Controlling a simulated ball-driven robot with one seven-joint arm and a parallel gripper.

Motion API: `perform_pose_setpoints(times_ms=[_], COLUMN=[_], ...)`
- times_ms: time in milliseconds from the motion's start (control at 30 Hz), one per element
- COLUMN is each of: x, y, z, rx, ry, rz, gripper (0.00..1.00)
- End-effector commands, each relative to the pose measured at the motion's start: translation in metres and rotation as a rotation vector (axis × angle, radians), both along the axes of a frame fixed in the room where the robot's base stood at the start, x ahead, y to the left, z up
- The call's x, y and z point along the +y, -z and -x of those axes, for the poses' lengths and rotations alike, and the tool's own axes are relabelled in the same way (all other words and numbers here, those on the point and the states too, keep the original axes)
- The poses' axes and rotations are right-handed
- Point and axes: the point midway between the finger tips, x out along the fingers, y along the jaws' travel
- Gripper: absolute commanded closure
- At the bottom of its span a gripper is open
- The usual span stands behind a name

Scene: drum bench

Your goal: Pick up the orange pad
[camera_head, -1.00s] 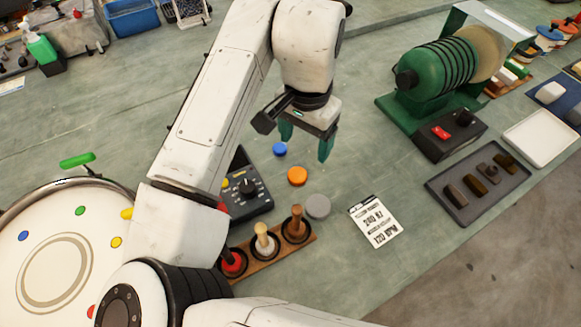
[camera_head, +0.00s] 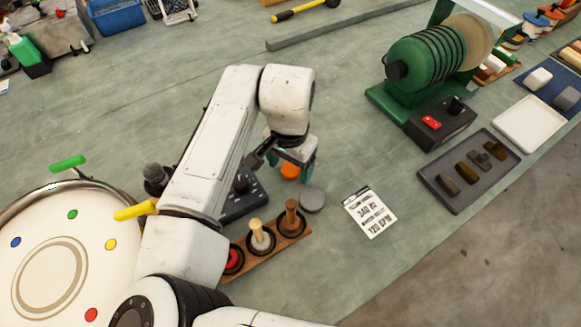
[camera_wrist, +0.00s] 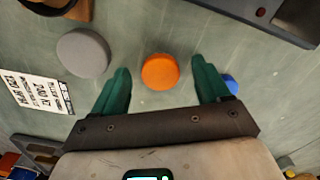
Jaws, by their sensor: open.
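The orange pad (camera_wrist: 160,71) is a small round disc lying flat on the green bench. In the wrist view it shows between and a little beyond the two green fingertips of my gripper (camera_wrist: 161,75), with gaps on both sides. My gripper is open and empty. In the head view my gripper (camera_head: 291,170) hangs over the pad (camera_head: 290,171), which is partly hidden by the fingers.
A grey disc (camera_head: 312,200) lies close to the orange pad, and a blue disc (camera_wrist: 231,84) is partly hidden behind a finger. A dark control box (camera_head: 240,200), a wooden rack (camera_head: 270,248) and a printed card (camera_head: 369,211) are nearby. A green grinder (camera_head: 425,65) stands right.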

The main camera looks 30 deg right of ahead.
Motion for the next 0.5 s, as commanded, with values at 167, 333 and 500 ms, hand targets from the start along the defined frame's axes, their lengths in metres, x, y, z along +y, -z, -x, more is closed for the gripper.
perform_pose_setpoints(times_ms=[167, 333, 500], x=[0.0001, 0.0001, 0.0], y=[0.0031, 0.0028, 0.0026], z=[0.0, 0.0, -0.0001], rx=[0.0, 0.0, 0.0], ry=[0.0, 0.0, 0.0], rz=[0.0, 0.0, 0.0], gripper=[0.24, 0.32, 0.48])
